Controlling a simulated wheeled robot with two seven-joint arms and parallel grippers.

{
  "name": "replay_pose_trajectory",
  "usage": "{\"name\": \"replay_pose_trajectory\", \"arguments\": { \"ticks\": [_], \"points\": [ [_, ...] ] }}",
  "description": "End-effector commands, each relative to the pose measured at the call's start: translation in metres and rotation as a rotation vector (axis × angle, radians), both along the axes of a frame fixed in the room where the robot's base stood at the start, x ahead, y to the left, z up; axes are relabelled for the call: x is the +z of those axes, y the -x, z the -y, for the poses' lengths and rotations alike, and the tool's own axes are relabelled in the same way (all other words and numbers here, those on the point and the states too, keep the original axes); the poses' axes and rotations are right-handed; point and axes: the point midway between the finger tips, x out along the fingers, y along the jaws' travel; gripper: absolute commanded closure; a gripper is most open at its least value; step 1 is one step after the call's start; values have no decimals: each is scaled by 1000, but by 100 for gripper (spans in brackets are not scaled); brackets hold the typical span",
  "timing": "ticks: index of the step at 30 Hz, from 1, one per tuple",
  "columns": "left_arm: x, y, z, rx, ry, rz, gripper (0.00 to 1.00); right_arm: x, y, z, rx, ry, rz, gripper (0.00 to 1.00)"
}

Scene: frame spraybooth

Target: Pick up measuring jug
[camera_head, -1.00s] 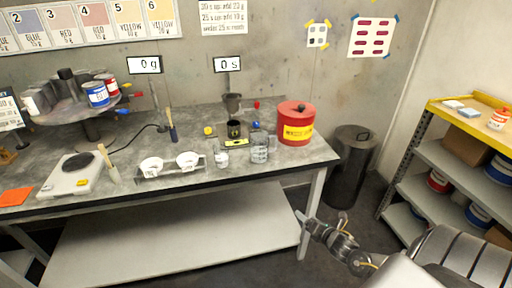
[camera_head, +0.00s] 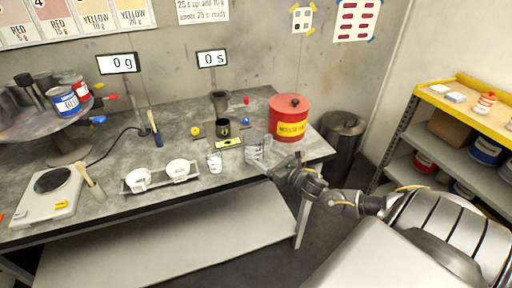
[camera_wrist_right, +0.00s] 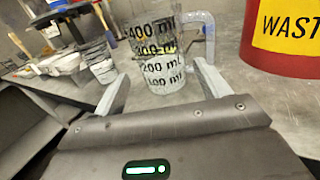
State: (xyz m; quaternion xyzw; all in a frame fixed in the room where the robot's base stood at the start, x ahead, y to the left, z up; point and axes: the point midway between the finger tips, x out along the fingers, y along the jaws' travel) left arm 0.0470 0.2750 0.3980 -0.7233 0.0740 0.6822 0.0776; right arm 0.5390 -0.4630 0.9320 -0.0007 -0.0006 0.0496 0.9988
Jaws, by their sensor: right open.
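The clear measuring jug (camera_head: 256,152) stands upright near the front edge of the bench, left of the red waste can. In the right wrist view the jug (camera_wrist_right: 160,62) shows black millilitre marks and a clear handle on its right. My right gripper (camera_head: 277,165) is at the bench's front edge, just in front of the jug. In the wrist view its two fingers (camera_wrist_right: 158,88) are apart, with the jug ahead between their tips. No grip on the jug shows. My left gripper is not in view.
The red waste can (camera_head: 289,118) stands close right of the jug. A small marked cup (camera_head: 215,162) stands left of it, beside a rack (camera_head: 161,177) with white bowls. A yellow-labelled item (camera_head: 229,142) lies behind.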

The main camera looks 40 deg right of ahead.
Motion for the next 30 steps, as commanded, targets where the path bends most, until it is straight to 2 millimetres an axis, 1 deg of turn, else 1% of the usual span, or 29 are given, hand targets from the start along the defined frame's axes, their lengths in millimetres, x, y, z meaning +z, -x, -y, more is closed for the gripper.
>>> {"name": "replay_pose_trajectory", "arguments": {
  "ticks": [1,3,9,11,14,18,21,24,30],
  "points": [
    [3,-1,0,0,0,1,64,2,-7,0,-2,-1,3,25],
    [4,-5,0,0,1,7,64,1,-12,0,-3,-1,0,25],
    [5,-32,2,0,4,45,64,-1,-15,0,-4,-1,-2,25],
    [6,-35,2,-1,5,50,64,0,-18,0,-5,-2,-1,25],
    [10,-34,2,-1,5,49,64,1,-31,-1,-6,-2,0,25],
    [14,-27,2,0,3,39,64,2,-53,-3,-7,-2,0,25],
    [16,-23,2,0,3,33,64,1,-64,-4,-5,-2,0,25],
    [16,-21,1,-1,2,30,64,-1,-68,-5,-4,-2,-2,25],
    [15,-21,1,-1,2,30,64,-1,-68,-5,-4,-2,-3,25]
  ]
}}
